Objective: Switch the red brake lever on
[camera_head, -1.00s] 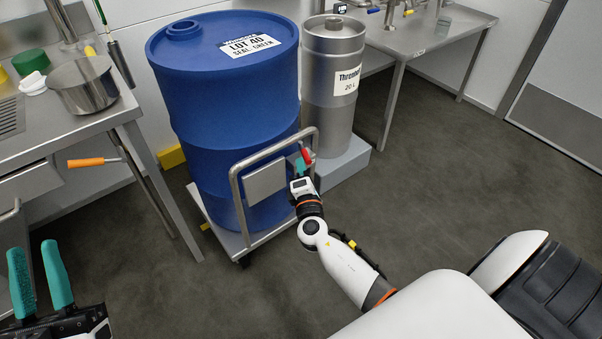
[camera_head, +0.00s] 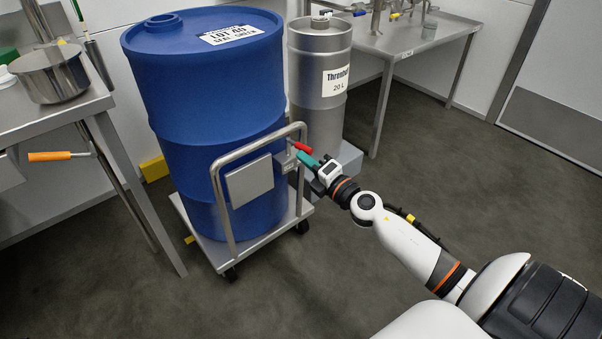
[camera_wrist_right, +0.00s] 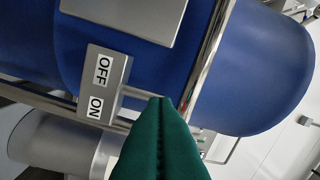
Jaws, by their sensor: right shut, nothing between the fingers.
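The red brake lever (camera_head: 303,147) sticks out to the right beside the cart's tubular handle (camera_head: 216,190). Its small grey plate (camera_head: 286,163) also shows in the wrist view (camera_wrist_right: 118,72), with OFF and ON labels. A grey rod (camera_wrist_right: 135,92) runs from the plate's edge towards my fingertips; the red part is hidden there. My right gripper (camera_head: 300,155) has teal fingers, shut and empty. Its tips are just below the red lever in the head view; I cannot tell whether they touch it. My left gripper is out of view.
A large blue drum (camera_head: 205,110) stands on the wheeled cart (camera_head: 255,240). A steel keg (camera_head: 318,75) stands on a grey block (camera_head: 347,165) behind the lever. Steel tables stand at left (camera_head: 90,104) and back right (camera_head: 420,45). Floor to the right is open.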

